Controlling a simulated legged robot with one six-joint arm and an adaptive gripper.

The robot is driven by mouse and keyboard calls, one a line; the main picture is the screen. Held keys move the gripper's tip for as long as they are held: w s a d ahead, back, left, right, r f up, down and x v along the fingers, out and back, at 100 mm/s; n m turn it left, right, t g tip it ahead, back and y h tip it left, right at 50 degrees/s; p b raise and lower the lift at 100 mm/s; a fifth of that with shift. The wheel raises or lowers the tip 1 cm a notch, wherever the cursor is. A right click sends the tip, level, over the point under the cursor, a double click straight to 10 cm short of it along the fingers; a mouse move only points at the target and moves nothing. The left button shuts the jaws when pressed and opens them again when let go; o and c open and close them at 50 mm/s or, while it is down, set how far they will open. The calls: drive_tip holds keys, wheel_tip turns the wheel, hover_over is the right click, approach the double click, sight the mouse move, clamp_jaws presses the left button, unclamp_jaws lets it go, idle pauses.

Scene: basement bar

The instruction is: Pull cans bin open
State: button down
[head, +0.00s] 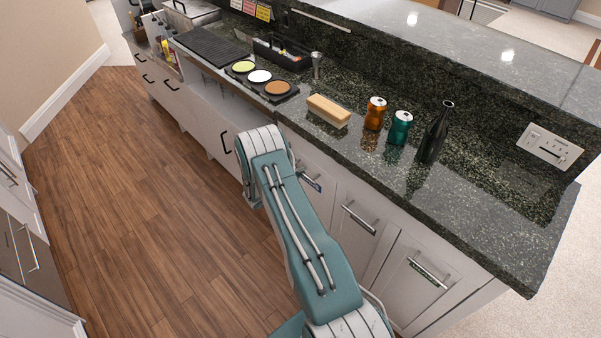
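Pull-out fronts with bar handles line the cabinet under the counter. The right front (415,293) has a handle (428,273) with a small dark green label. The middle front (350,237) has a handle (358,217). Left of it, a front partly behind my arm carries a small blue label (312,184). These fronts look shut. The labels are too small to read, so I cannot tell which is the cans bin. My teal arm rises in front of the cabinet and bends at the top. My gripper is not visible.
An orange can (375,114), a teal can (400,128), a dark bottle (434,135) and a wooden block (328,111) stand on the dark granite counter (480,215). The wooden floor (150,220) to the left is clear. White cabinets (25,250) stand at the left edge.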

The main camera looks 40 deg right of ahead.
drive_tip(key=shift+a+f, duration=0.1)
drive_tip(key=f+v, duration=0.2)
drive_tip(key=v, duration=1.3)
drive_tip(key=a+f+v, duration=0.1)
drive_tip(key=f+v, duration=0.2)
drive_tip(key=v, duration=1.2)
drive_tip(key=shift+s+a+f, duration=0.2)
drive_tip(key=shift+s+f, duration=0.05)
drive_tip(key=shift+f, duration=0.2)
drive_tip(key=c, duration=0.7)
unclamp_jaws()
drive_tip(key=shift+w, duration=0.1)
drive_tip(key=shift+r, duration=0.1)
drive_tip(key=v, duration=1.2)
